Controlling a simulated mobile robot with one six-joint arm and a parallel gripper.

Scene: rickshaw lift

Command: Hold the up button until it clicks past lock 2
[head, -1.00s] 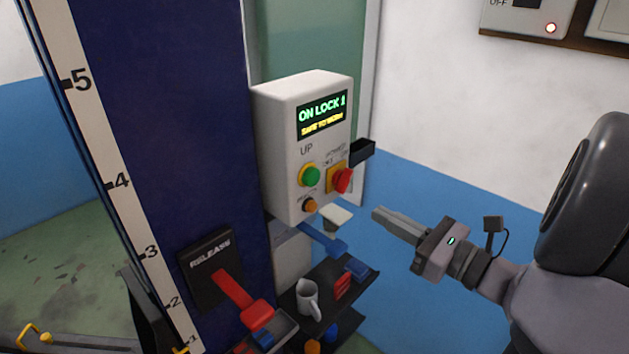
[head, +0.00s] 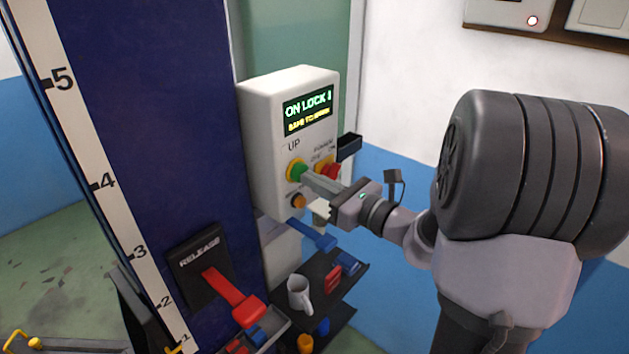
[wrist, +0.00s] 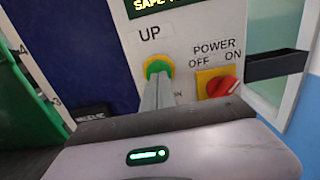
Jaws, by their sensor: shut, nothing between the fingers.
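The control box (head: 262,150) is white and mounted beside the blue post. Its display (head: 307,112) reads "ON LOCK" with a character that looks like 1, and a yellow line below. The green up button (head: 296,171) has a yellow ring and sits under the "UP" label; it also shows in the wrist view (wrist: 158,67). My gripper (head: 309,178) is shut and empty, with its fingertips at the button. In the wrist view the fingers cover the button's lower part. I cannot tell whether the button is pressed in.
A red power switch (wrist: 222,86) on a yellow plate is right of the button. An orange button (head: 298,201) is below it. A red release lever (head: 233,297) is on the post, beside a number scale (head: 104,183). A mug (head: 299,292) stands on a dark shelf.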

